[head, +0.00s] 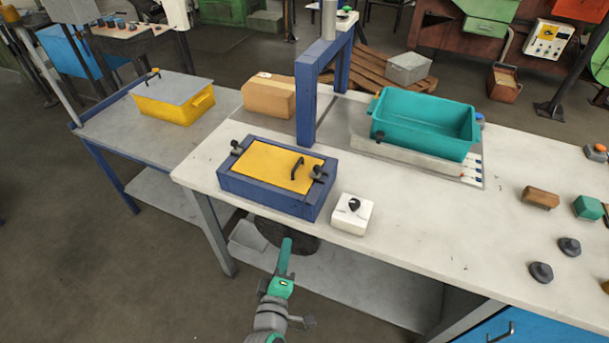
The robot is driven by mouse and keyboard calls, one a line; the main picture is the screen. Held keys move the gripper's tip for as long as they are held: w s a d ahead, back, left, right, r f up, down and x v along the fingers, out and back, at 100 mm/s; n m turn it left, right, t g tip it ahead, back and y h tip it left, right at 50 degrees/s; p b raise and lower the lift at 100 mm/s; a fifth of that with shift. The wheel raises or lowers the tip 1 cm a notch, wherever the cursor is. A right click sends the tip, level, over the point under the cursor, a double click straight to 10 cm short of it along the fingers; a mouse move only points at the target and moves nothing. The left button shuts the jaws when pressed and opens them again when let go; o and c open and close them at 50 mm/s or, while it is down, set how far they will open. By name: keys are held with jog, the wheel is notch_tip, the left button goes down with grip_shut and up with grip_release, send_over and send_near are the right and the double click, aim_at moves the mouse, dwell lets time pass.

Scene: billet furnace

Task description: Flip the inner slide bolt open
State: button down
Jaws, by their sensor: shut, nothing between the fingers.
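A blue box (265,197) with a yellow lid (272,163) sits on the pale workbench near its front left edge. The lid looks closed and has a dark arched handle (297,167) on its right part. One dark bolt fitting (236,147) is on the box's left rim and another dark bolt fitting (318,174) is on its right rim, near the handle. I cannot tell which is the inner slide bolt, or how far either is slid. My gripper (286,243) is shut and empty, in front of the bench edge, below and apart from the box.
A white block with a black knob (353,213) stands close right of the box. A blue frame post (307,105) rises behind it. A teal bin (425,122) is further right, a cardboard box (269,97) behind. Loose blocks and knobs lie at the right; the front middle bench is clear.

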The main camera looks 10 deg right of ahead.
aim_at(304, 184)
jog(key=w+d+r+h, duration=0.1)
jog(key=w+r, duration=0.1)
jog(key=r, duration=0.1)
jog(key=w+r+h, duration=0.1)
jog(key=w+r, duration=0.2)
jog(key=w+d+r+n+h, duration=0.1)
jog(key=w+r, duration=0.2)
jog(key=r, duration=0.1)
jog(key=shift+d+h, duration=0.3)
jog(key=shift+h, duration=0.1)
jog(key=shift+w, duration=0.1)
jog(key=shift+d, duration=0.1)
jog(key=x, duration=0.9)
jog(key=shift+w+d, duration=0.2)
jog(key=shift+w, duration=0.15)
